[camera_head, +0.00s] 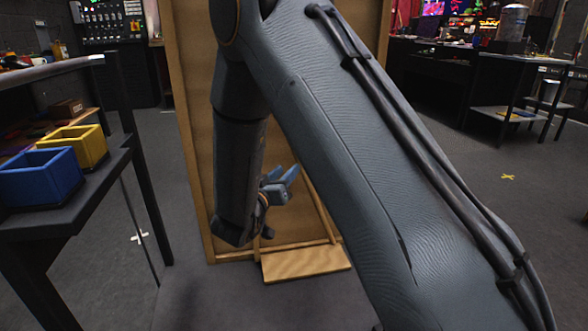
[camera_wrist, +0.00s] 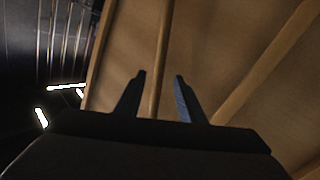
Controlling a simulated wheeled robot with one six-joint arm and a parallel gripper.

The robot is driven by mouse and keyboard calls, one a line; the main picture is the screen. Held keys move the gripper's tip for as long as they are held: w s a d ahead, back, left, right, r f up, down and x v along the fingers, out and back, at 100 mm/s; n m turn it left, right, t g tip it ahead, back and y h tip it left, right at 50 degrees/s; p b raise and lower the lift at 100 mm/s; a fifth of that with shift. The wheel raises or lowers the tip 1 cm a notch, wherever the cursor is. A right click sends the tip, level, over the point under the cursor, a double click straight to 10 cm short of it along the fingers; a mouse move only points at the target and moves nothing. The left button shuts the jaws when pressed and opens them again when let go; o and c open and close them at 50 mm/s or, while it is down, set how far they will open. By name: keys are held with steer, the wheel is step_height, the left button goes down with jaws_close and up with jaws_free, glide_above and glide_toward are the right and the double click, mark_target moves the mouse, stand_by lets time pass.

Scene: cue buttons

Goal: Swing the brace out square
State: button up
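A tall wooden flat (camera_head: 196,130) with a raised frame stands upright, largely hidden behind my arm. A thin slanting wooden bar (camera_head: 321,212) shows low on it, right of my gripper (camera_head: 284,174). In the wrist view, a narrow bar (camera_wrist: 161,45) runs between the fingers of my gripper (camera_wrist: 158,78), and a second bar (camera_wrist: 268,68) slants away to the right. I cannot tell for sure which bar is the brace. My gripper is open, with a gap on both sides of the narrow bar; its depth relative to the fingertips is unclear.
A wooden board (camera_head: 306,263) lies low at the flat's foot. On the left, a dark bench (camera_head: 108,172) holds a blue bin (camera_head: 40,180) and a yellow bin (camera_head: 78,146). Dark tables stand at the back right. The floor at right is open, with a yellow mark (camera_head: 508,176).

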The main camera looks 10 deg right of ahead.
steer(key=b+x, duration=0.2)
steer(key=x, duration=0.5)
jaws_close()
